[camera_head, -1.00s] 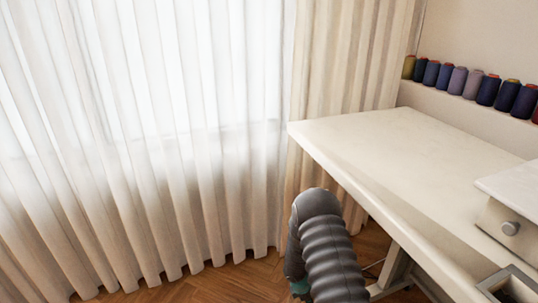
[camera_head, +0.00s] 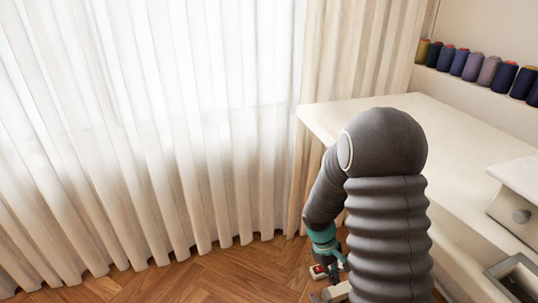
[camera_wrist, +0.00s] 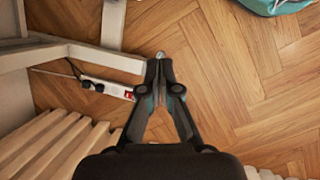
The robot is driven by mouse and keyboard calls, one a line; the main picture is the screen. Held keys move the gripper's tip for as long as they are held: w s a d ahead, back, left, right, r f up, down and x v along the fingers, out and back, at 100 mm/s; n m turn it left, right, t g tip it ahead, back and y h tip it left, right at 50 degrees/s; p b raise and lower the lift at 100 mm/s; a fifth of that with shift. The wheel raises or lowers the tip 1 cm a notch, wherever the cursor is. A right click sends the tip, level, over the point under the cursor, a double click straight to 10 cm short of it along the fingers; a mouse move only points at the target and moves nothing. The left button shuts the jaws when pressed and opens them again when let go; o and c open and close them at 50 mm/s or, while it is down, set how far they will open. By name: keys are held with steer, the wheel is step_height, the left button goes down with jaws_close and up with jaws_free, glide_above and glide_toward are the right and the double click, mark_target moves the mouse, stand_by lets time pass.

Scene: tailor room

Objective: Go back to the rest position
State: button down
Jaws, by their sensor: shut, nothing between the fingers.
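My gripper (camera_wrist: 159,62) points down at the wooden floor in the wrist view, with its fingertips together and nothing between them. In the head view my dark grey arm stands in front of the table, bent over at the top. My gripper hangs low there, partly hidden behind the arm, left of the table.
A cream table (camera_head: 330,118) stands at the right, with a white box (camera_head: 518,205) on it. Several thread spools (camera_head: 472,66) line a ledge behind. Curtains (camera_head: 150,130) fill the left. A power strip (camera_wrist: 105,87) lies on the floor near the table leg. Floor (camera_head: 215,275) is open at left.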

steer(key=s+a+r+m+t+y, duration=0.1)
steer(key=s+r, duration=0.4)
steer(key=r, duration=0.5)
steer(key=s+a+r+m+t+y, duration=0.1)
steer(key=s+r+m+t, duration=0.2)
steer(key=s+r, duration=0.3)
steer(key=s+a+r+m+t+y, duration=0.1)
steer(key=s+r+t, duration=0.3)
steer(key=r, duration=1)
steer(key=shift+s+m, duration=0.7)
steer(key=shift+s, duration=0.4)
